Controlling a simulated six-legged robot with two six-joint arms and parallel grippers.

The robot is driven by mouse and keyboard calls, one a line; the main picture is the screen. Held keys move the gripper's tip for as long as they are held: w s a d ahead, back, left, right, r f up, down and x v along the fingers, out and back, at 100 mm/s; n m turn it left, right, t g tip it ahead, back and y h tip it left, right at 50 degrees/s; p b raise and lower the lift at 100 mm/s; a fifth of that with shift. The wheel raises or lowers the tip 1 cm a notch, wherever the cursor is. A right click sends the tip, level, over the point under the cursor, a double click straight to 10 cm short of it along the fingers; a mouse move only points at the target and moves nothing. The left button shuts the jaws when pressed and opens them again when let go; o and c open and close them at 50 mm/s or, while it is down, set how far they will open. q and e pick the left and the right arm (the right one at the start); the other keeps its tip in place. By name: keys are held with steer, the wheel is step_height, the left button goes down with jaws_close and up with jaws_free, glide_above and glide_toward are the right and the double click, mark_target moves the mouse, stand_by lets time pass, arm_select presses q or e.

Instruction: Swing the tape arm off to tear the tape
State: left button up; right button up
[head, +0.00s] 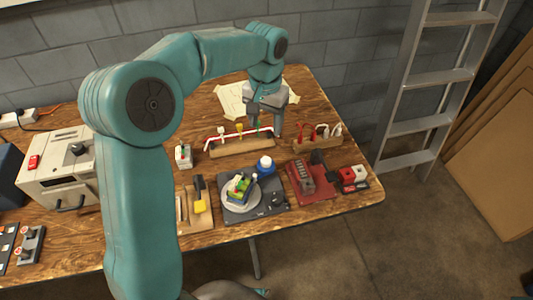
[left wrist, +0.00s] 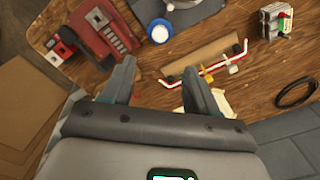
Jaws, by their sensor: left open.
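My left gripper (head: 265,126) is open and empty above the back right of the workbench, close to a wooden rack (head: 240,147) with a red and white bent bar. Its two fingers also show apart in the left wrist view (left wrist: 158,78). A dark base (head: 238,212) carries a round pale plate with a green and dark pack (head: 241,187) on it. A blue roll with a white top (head: 265,166) sits at the base's back right corner, apart from my gripper; it also shows in the left wrist view (left wrist: 159,31). I cannot make out a separate tape arm. My right gripper is out of view.
A wooden holder with red-handled tools (head: 318,143) is near the right edge. A grey machine (head: 60,170) stands left. A ladder (head: 432,78) is beyond the table.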

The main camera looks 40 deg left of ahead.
mark_target(266, 160)
arm_select(q)
step_height(266, 160, down, 14)
steer(key=shift+f+b, duration=0.25)
steer(key=shift+b, duration=0.05)
steer(key=shift+w, duration=0.15)
steer(key=c, duration=1)
